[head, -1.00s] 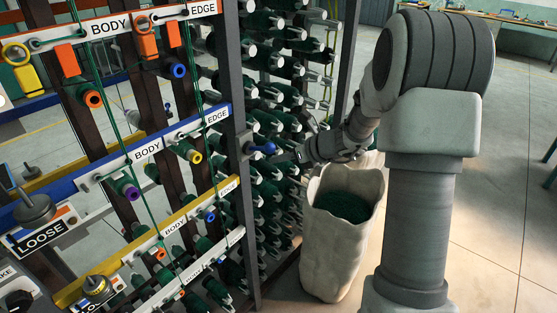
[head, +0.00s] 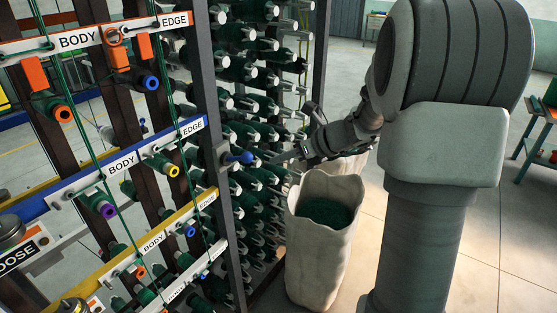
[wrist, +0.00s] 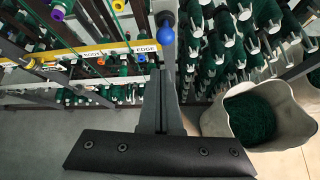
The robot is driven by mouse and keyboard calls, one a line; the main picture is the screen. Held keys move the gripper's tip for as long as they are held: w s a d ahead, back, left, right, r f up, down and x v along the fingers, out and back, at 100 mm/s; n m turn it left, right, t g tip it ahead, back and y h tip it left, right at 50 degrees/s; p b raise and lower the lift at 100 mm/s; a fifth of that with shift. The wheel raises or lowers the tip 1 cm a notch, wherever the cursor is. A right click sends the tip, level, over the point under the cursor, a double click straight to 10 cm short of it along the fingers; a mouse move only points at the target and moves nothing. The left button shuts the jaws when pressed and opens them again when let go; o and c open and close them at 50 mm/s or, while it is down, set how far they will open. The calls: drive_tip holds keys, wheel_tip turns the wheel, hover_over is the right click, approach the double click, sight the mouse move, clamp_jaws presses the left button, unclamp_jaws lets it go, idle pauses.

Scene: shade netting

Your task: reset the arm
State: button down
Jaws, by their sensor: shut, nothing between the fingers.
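My arm reaches from the right of the head view toward the rack's upright post. My gripper (head: 278,159) is at its end, small in the head view, pointing left toward a blue ball knob (head: 240,157) on the post. In the wrist view the dark fingers of my gripper (wrist: 167,75) are together with nothing between them. The blue knob (wrist: 166,36) shows just beyond the fingertips there. I cannot tell the exact gap between them.
A rack with labelled orange, blue (head: 120,163) and yellow rails stands at the left. Spools of green yarn (head: 255,105) fill the rack behind. A pale sack (head: 318,262) holding green material stands below my arm. Open floor (head: 500,235) lies at the right.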

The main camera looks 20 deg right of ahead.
drive_tip(key=shift+a, duration=0.1)
drive_tip(key=s+a+r+n+g+h, duration=0.1)
drive_tip(key=s+a+r+n+g, duration=0.15)
drive_tip(key=s+a+n, duration=0.4)
drive_tip(key=s+a+r+n+g+h, duration=0.1)
drive_tip(key=s+a+r+n, duration=0.2)
drive_tip(key=s+n, duration=0.55)
drive_tip(key=s+d+n+h, duration=0.2)
drive_tip(key=s+n+h, duration=0.3)
drive_tip(key=s+n, duration=0.8)
drive_tip(key=n+t, duration=0.1)
drive_tip(key=n, duration=0.1)
drive_tip(key=shift+d+r+n, duration=0.15)
drive_tip(key=shift+r+n, duration=0.15)
